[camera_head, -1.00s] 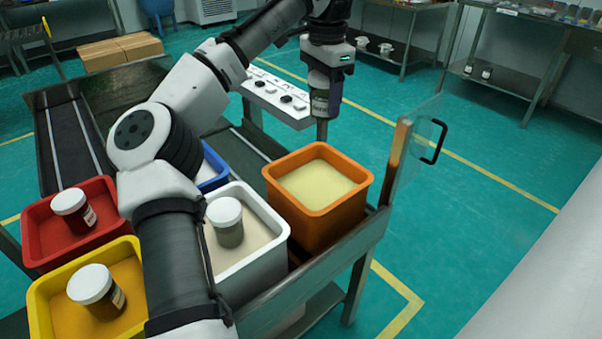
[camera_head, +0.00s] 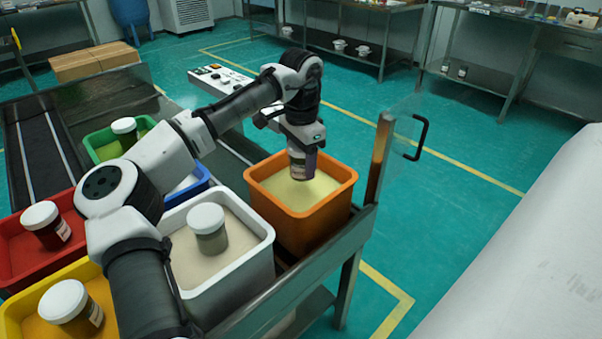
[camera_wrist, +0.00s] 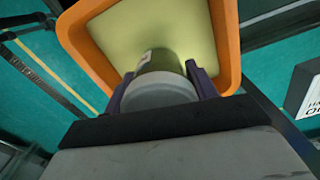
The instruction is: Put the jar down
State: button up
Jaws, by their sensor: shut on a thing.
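My gripper (camera_head: 302,160) is shut on a jar (camera_head: 299,170) over the orange bin (camera_head: 308,226). In the wrist view the jar (camera_wrist: 162,90) shows its grey-white lid between the two dark fingers (camera_wrist: 160,85), with its olive body pointing toward the pale yellow fill of the orange bin (camera_wrist: 230,45). The jar's lower end is at or just above the fill; I cannot tell whether it touches. In the head view the gripper hides most of the lid.
A white bin (camera_head: 262,262) with a jar (camera_head: 208,228) stands left of the orange bin. Red (camera_head: 12,285), yellow (camera_head: 12,318), green (camera_head: 92,148) and blue (camera_head: 200,180) bins are further left. A clear panel with a handle (camera_head: 420,138) stands to the right.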

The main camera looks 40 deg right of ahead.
aim_at(301, 173)
jog(key=shift+f, duration=1.95)
jog(key=o, duration=1)
jog(key=shift+f, duration=0.15)
jog(key=shift+o, duration=0.2)
notch_tip(301, 173, up, 12)
jog(key=shift+r, duration=0.2)
